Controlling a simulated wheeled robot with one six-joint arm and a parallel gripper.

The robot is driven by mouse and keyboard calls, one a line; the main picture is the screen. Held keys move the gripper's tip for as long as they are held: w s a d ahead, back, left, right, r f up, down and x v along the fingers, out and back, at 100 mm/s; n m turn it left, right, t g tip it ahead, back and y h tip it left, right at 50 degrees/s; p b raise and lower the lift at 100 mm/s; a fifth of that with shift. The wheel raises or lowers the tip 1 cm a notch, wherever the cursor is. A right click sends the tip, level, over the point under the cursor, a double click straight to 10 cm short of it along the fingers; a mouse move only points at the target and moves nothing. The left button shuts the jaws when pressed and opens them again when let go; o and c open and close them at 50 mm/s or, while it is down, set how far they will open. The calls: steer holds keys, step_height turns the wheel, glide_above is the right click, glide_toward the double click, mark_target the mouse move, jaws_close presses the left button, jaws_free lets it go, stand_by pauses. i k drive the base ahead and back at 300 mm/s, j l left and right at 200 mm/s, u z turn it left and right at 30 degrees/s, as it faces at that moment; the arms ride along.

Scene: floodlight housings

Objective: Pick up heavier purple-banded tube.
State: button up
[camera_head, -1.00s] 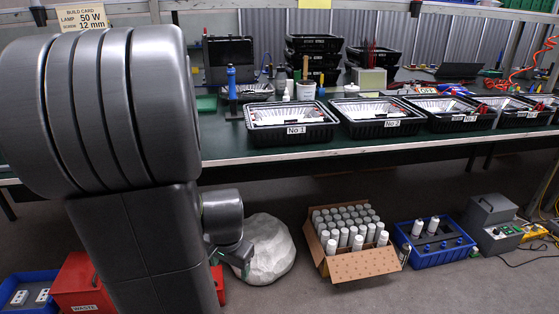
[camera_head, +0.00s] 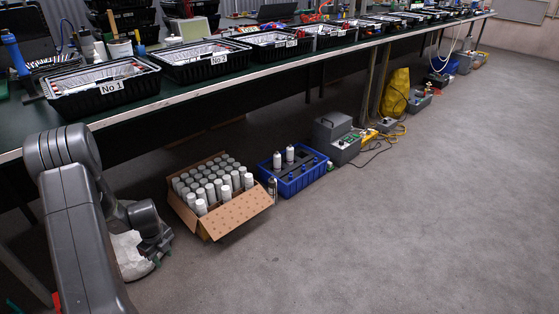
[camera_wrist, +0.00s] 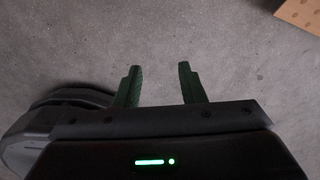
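Several grey-white tubes (camera_head: 213,180) stand upright in an open cardboard box (camera_head: 240,209) on the floor in the head view. Two white tubes (camera_head: 290,154) stand in a blue crate (camera_head: 309,178) to its right. A single darker tube (camera_head: 272,187) stands on the floor between box and crate. No purple band can be made out on any tube at this size. My gripper (camera_wrist: 158,85) is open and empty over bare floor in the wrist view. A corner of the cardboard box (camera_wrist: 301,13) shows at upper right there, apart from the fingers.
A white sack (camera_head: 130,255) lies on the floor beside my arm, partly hidden by it. The workbench edge (camera_head: 190,95) runs above, carrying black bins (camera_head: 105,93). A grey machine (camera_head: 338,140) and cables stand beyond the crate. Floor at right is clear.

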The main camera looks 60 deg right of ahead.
mark_target(290, 149)
steer(key=l+u, duration=0.1)
steer(key=l, duration=1.35)
steer(key=k+l+u, duration=0.15)
steer(key=l, duration=1.25)
steer(key=l+u, duration=0.15)
steer(key=l, duration=0.55)
steer(key=k+l, duration=0.2)
steer(key=l, duration=0.5)
steer(key=k+l+u, duration=0.15)
steer(key=l, duration=0.55)
steer(key=k+l, duration=0.1)
steer(key=l, duration=0.6)
steer(key=i+u, duration=0.05)
